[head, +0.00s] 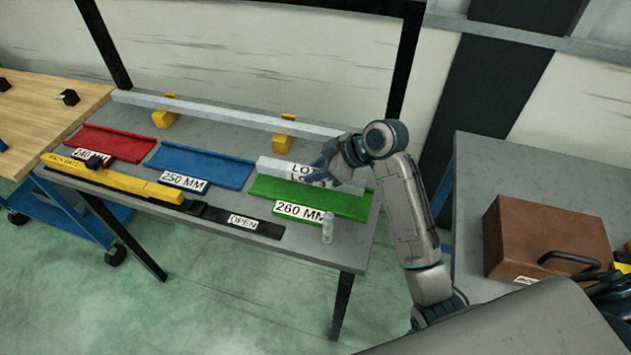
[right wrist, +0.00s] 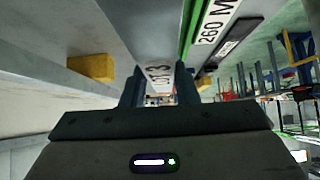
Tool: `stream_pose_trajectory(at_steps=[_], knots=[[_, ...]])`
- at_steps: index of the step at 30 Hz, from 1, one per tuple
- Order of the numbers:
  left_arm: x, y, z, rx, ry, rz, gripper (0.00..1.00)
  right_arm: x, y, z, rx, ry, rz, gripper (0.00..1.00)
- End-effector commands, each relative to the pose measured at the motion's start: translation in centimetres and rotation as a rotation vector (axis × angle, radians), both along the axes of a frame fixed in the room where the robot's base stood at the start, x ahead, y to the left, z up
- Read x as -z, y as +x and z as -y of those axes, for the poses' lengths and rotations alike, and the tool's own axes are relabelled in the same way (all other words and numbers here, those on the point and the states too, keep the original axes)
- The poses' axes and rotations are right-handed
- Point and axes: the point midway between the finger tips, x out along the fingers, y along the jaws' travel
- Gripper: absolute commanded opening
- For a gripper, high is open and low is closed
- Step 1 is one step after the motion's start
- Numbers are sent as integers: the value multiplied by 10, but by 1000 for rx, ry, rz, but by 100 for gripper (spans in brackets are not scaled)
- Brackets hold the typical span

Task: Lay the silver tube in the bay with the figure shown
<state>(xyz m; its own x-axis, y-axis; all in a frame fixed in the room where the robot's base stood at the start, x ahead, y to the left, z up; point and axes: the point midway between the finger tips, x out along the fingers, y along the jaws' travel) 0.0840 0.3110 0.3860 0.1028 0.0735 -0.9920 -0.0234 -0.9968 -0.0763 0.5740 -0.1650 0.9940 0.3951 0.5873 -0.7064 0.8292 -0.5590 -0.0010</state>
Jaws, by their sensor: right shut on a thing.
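A silver tube (head: 277,166) with a white label reading LOT is at the back edge of the green bay (head: 345,205), marked 260 MM. My right gripper (head: 326,174) is shut on it. In the right wrist view the fingers (right wrist: 160,88) close around the tube, whose label (right wrist: 160,74) seems to read LOT 3. I cannot tell whether the tube touches the bay. The blue bay (head: 200,163), marked 250 MM, and the red bay (head: 115,142), marked 240 MM, look empty. My left gripper is not in view.
A yellow gate bar (head: 115,180) and a black strip marked OPEN (head: 215,215) run along the front. A small pale cylinder (head: 328,230) stands by the green bay. A brown box (head: 545,240) is at right.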

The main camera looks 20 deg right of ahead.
Motion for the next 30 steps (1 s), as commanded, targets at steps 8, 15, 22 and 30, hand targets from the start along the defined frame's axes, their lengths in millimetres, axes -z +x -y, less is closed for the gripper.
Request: stream_pose_trajectory(at_steps=[8, 15, 22, 30], knots=[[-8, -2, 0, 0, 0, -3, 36, 23, 0, -1, 1, 2, -1, 0], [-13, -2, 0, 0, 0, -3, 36, 47, 0, -1, 1, 2, 3, 0], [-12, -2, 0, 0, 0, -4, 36, 48, 0, 0, 1, 1, 2, 0], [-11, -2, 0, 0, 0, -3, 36, 50, 0, 0, 1, 0, 1, 49]])
